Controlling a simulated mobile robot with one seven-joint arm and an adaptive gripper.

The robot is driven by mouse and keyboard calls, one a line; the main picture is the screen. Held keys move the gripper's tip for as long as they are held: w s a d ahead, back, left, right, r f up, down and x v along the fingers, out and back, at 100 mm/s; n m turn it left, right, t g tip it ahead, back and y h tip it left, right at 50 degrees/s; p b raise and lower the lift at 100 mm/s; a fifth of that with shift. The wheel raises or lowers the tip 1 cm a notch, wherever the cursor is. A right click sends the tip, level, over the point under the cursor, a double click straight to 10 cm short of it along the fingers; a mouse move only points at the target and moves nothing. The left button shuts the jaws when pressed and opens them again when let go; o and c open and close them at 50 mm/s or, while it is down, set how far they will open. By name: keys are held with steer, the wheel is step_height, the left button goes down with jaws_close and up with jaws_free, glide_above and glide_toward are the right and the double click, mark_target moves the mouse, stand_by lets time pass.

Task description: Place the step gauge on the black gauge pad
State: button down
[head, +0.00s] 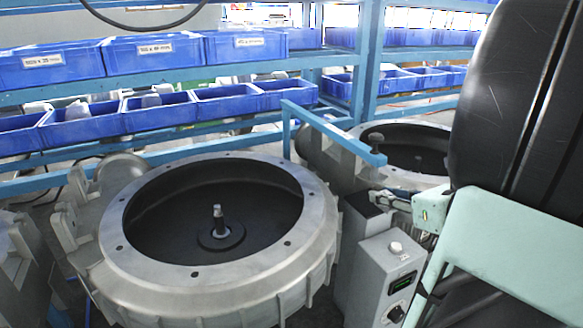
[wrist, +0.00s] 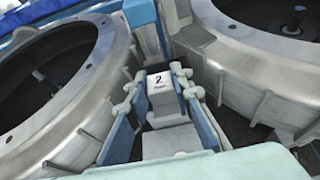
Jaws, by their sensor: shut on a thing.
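The step gauge (wrist: 158,83) shows in the wrist view as a pale block with a "2" and smaller print on its face, and grey stepped parts on the near side. My gripper (wrist: 155,92) is shut on it, with one finger on each side. In the head view my gripper (head: 383,198) is at the right, beside the grey control box; the gauge cannot be made out clearly there.
A large round blower housing (head: 215,285) with a dark hollow and central shaft stands at the left. A second housing (head: 410,178) is behind my gripper. The grey control box (head: 385,285) with knobs stands between. A blue bracket (head: 335,135) juts near my gripper. Blue bins (head: 155,52) line the rear shelves.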

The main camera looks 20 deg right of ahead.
mark_target(368, 201)
steer(key=shift+w, duration=0.7)
steer(key=w, duration=0.4)
steer(key=shift+w+a+p, duration=0.15)
steer(key=shift+a+p, duration=0.1)
steer(key=shift+p, duration=0.15)
steer(key=shift+f, duration=0.6)
steer(key=shift+d+f, duration=0.1)
steer(key=shift+f, duration=0.2)
steer(key=c, duration=1.7)
jaws_free()
